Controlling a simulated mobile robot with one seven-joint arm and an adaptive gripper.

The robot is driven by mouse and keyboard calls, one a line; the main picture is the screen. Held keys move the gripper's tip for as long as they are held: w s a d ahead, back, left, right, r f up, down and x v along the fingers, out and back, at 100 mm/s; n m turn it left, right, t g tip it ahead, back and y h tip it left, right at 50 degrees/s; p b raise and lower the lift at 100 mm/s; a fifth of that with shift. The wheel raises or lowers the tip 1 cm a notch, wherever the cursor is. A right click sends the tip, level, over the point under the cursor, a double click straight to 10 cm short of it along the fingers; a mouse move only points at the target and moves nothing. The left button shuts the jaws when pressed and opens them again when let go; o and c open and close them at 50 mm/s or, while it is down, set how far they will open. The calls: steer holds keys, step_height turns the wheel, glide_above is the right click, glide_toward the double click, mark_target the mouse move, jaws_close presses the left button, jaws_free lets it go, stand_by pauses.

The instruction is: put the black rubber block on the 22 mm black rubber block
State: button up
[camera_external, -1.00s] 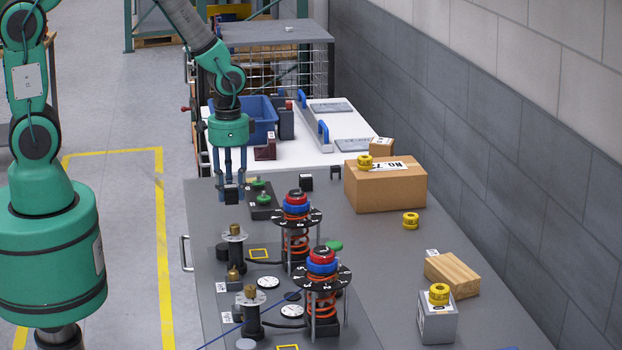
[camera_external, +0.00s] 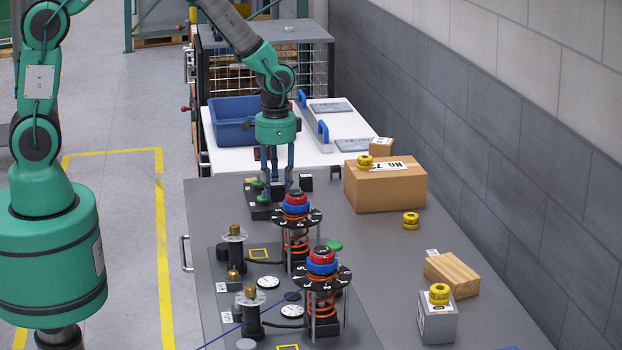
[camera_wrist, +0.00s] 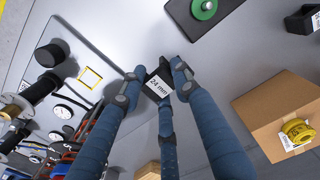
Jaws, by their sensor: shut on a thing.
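My gripper (camera_external: 277,192) has blue fingers and hangs pointing down above the grey table, beside the plate with green buttons. In the wrist view my gripper (camera_wrist: 156,82) is shut on a black rubber block (camera_wrist: 158,82) with a white "24 mm" label. The fingers hide part of this block, and it is hard to make out in the external view. Another black block (camera_external: 306,183) with a pale label stands on the table just right of the gripper. A black block also shows at the wrist view's upper right (camera_wrist: 303,19); its label is not readable.
The black plate with green buttons (camera_external: 259,212) lies left of the fingers. Two spring fixtures (camera_external: 296,222) stand close in front. A cardboard box (camera_external: 385,190) with a yellow part stands to the right. A blue bin (camera_external: 232,122) sits on the white table behind.

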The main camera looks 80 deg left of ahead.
steer(key=shift+w+a+f, duration=0.1)
steer(key=shift+w+a, duration=0.1)
steer(key=shift+w, duration=0.85)
steer(key=shift+w+a+f, duration=0.1)
steer(key=shift+w+a, duration=0.05)
steer(key=shift+w, duration=0.85)
steer(key=shift+f, duration=0.1)
steer(key=shift+f, duration=1.65)
steer(key=shift+f+b, duration=0.2)
steer(key=shift+b, duration=0.1)
steer(key=o, duration=1.2)
steer(key=shift+c, duration=0.2)
steer(key=shift+r, duration=0.2)
step_height(320, 180, up, 12)
steer(key=p, duration=0.1)
